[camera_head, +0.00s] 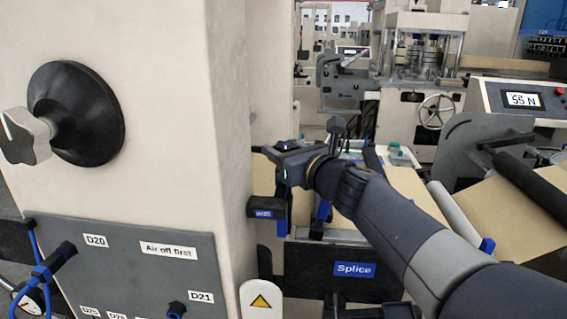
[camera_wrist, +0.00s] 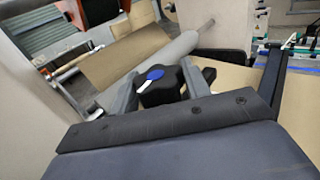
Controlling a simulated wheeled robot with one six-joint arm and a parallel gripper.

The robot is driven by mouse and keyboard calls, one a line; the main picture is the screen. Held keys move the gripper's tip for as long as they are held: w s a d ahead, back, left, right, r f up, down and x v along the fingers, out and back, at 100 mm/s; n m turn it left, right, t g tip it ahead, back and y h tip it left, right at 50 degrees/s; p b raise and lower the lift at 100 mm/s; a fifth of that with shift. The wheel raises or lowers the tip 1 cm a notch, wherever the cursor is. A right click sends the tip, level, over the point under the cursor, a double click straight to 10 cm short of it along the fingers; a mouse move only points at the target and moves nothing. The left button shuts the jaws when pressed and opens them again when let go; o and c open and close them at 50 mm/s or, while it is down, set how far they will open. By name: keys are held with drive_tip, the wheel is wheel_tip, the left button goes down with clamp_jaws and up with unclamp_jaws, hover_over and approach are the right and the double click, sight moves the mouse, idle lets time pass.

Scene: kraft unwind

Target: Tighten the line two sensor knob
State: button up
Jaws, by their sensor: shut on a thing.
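The sensor knob (camera_wrist: 158,88) is black and lobed, with a blue cap and a white mark, in the wrist view. My gripper (camera_wrist: 160,82) has a grey finger on either side of it and is shut on it. In the head view my gripper (camera_head: 284,178) is at the right side of the pale machine column, above a dark bracket (camera_head: 272,226) with a small blue label. The knob cannot be made out there, and I cannot read which line the label names.
The pale column (camera_head: 180,130) fills the left, carrying a grey knob on a black disc (camera_head: 75,113) and a grey panel (camera_head: 130,265) with hoses. A blue "Splice" sign (camera_head: 354,269) is below my arm. Brown web and rollers (camera_head: 520,180) lie right, below a display (camera_head: 522,99).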

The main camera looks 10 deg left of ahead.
drive_tip(key=shift+r+m+t+h+b, duration=0.35)
drive_tip(key=shift+m+t+h+b, duration=0.25)
drive_tip(key=shift+t+h+b, duration=0.1)
drive_tip(key=shift+r, duration=0.1)
drive_tip(key=o, duration=1)
drive_tip(key=shift+f, duration=0.2)
drive_tip(key=shift+c, duration=0.2)
drive_tip(key=v, duration=1.1)
drive_tip(key=shift+w+a, duration=0.15)
drive_tip(key=shift+a, duration=0.1)
